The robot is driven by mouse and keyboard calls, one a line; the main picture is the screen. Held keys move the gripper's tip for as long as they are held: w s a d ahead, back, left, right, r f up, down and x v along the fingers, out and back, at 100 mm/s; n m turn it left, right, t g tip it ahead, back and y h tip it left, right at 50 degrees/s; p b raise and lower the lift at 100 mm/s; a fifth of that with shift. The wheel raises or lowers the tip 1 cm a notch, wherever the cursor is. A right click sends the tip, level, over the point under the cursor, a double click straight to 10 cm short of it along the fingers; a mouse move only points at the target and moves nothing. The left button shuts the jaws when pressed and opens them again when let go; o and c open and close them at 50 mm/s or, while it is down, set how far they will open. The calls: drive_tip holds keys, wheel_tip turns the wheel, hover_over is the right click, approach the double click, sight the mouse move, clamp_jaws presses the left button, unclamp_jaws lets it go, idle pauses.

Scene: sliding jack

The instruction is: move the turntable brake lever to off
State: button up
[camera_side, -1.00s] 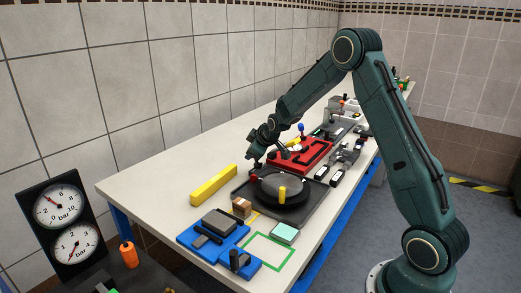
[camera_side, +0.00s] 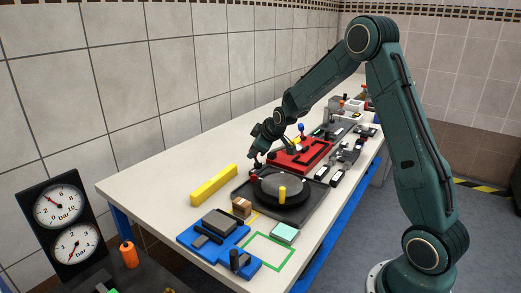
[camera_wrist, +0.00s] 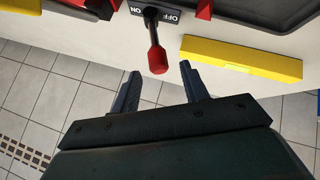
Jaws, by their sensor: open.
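The brake lever has a black stem and a red knob (camera_wrist: 158,58). In the wrist view it rises from a dark plate (camera_wrist: 168,17) lettered ON at picture left and OFF at right. The stem crosses between the two words; I cannot tell which setting it is in. In the side view the red knob (camera_side: 254,179) shows at the turntable's (camera_side: 290,190) back left. My gripper (camera_wrist: 161,84) is open, with its fingers on either side of the knob in the picture; contact is not visible. My gripper (camera_side: 257,162) appears just above the knob in the side view.
A yellow bar (camera_side: 214,185) lies left of the turntable and also shows in the wrist view (camera_wrist: 242,58). A red slotted fixture (camera_side: 303,155) stands behind the turntable. Blue fixtures (camera_side: 212,240) stand in front.

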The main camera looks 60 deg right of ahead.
drive_tip(key=v, duration=1)
drive_tip(key=shift+a+r, duration=0.1)
drive_tip(key=shift+a, duration=0.05)
drive_tip(key=s+a+r+m+g+y, duration=0.1)
drive_tip(key=s+a+r, duration=0.2)
drive_tip(key=s+a, duration=0.35)
drive_tip(key=s+a+r+m+y, duration=0.1)
drive_tip(key=s+a+r, duration=0.3)
drive_tip(key=s+a, duration=0.45)
drive_tip(key=s, duration=0.5)
drive_tip(key=s+a+m+g, duration=0.1)
drive_tip(key=s+a, duration=0.2)
drive_tip(key=s, duration=0.5)
drive_tip(key=shift+s+a+f+m+g+y, duration=0.3)
drive_tip(key=shift+a+f+y, duration=0.05)
drive_tip(key=shift+f+y, duration=0.1)
